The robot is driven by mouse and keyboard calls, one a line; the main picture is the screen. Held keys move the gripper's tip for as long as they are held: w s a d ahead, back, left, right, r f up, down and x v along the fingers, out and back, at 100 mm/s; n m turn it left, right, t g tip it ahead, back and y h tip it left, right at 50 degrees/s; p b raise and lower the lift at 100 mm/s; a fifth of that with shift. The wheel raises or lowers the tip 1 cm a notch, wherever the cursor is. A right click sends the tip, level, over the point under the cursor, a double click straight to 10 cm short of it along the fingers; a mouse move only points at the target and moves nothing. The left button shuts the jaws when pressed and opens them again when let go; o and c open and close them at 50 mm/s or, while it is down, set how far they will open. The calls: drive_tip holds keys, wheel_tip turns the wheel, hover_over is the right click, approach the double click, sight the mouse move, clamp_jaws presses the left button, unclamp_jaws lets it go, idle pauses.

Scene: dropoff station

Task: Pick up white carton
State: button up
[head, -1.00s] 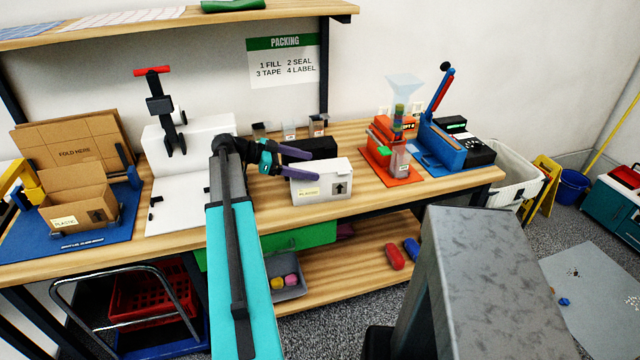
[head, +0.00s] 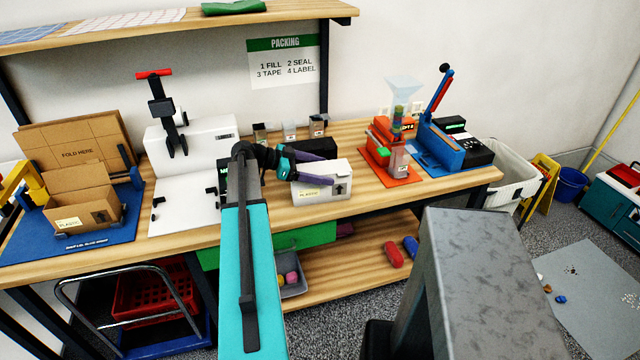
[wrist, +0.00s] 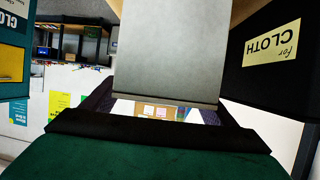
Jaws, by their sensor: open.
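The white carton (head: 340,192) stands upright on the workbench in the head view. Its front has a yellow label and a black up arrow. My gripper (head: 330,169) is open at the carton's upper left. One purple finger crosses the carton's front face and the other lies along its back top edge, so the fingers appear to straddle it. I cannot tell whether they touch it. In the wrist view a flat pale grey surface (wrist: 168,55) fills the middle; I cannot tell whether it is the carton.
A black box (head: 318,147) stands close behind the carton. A white press (head: 195,140) and an open brown carton (head: 85,205) are to the left. An orange station (head: 388,150) and a blue lever station (head: 440,148) are to the right. Bare wood (head: 270,212) lies in front.

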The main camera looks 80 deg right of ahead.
idle(0.5)
drive_tip(key=c, duration=1.5)
drive_tip(key=shift+r, duration=0.1)
drive_tip(key=shift+r+b, duration=0.95)
drive_tip(key=shift+r, duration=0.65)
drive_tip(key=shift+s+a+r+b, duration=0.2)
drive_tip(key=shift+a+b, duration=0.5)
drive_tip(key=shift+a, duration=1.95)
drive_tip(key=shift+w+a+r+b, duration=0.15)
drive_tip(key=shift+a+r+b, duration=0.35)
drive_tip(key=shift+a, duration=2.2)
drive_tip(key=shift+s+a+r+b, duration=0.1)
drive_tip(key=shift+a+b, duration=0.75)
drive_tip(key=shift+a, duration=1.8)
